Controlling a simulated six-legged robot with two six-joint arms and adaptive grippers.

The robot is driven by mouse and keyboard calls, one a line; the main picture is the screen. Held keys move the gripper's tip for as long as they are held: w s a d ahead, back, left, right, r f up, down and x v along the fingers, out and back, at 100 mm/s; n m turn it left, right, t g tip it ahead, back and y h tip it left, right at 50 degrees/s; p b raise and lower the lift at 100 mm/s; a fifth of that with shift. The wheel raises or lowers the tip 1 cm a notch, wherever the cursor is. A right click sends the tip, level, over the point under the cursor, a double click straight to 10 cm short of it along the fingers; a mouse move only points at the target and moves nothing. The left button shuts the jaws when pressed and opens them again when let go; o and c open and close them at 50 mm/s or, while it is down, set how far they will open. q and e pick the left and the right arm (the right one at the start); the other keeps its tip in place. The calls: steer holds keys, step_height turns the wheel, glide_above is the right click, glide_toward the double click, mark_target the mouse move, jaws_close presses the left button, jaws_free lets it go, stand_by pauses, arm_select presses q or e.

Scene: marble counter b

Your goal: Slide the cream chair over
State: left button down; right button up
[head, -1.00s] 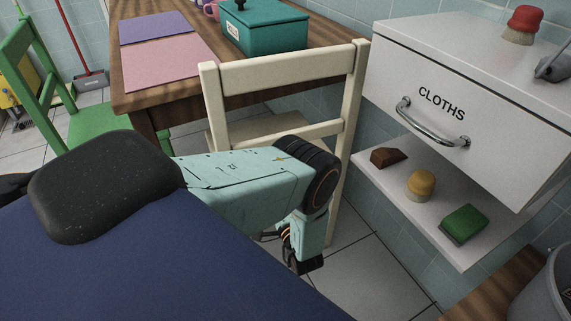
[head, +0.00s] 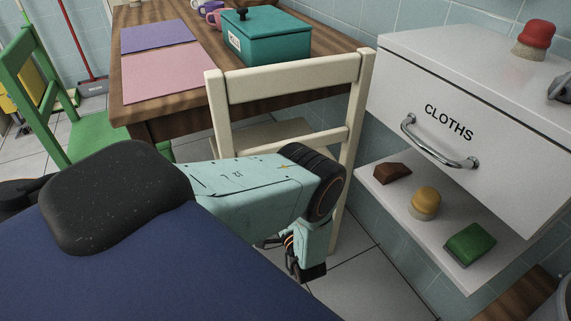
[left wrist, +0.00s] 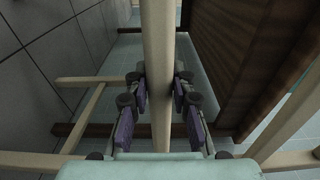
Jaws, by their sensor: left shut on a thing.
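The cream chair (head: 288,85) stands upright on the tiled floor at the front edge of the wooden table, its slatted back towards me. My left arm crosses in front of its lower part and hides much of the seat and legs. My left gripper (head: 307,272) hangs low at the end of that arm, by the chair. In the left wrist view, my left gripper (left wrist: 159,110) is shut on a cream bar of the chair (left wrist: 158,55), with a purple-padded finger on each side. My right gripper is in neither view.
The wooden table (head: 180,128) holds pink and purple mats and a teal box (head: 275,42). A white cabinet with a CLOTHS drawer (head: 470,115) and a low shelf (head: 400,220) stands close on the right. A green chair (head: 45,85) is at left. Some bare floor shows right of the gripper.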

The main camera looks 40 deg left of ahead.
arm_select(q)
steer(key=shift+s+f, duration=0.1)
steer(key=shift+f, duration=0.05)
steer(key=c, duration=1.1)
jaws_free()
steer(key=shift+d, duration=0.1)
steer(key=v, duration=1.1)
steer(key=shift+s+d+p, duration=0.2)
steer(key=shift+d+p, duration=0.1)
steer(key=shift+d, duration=0.05)
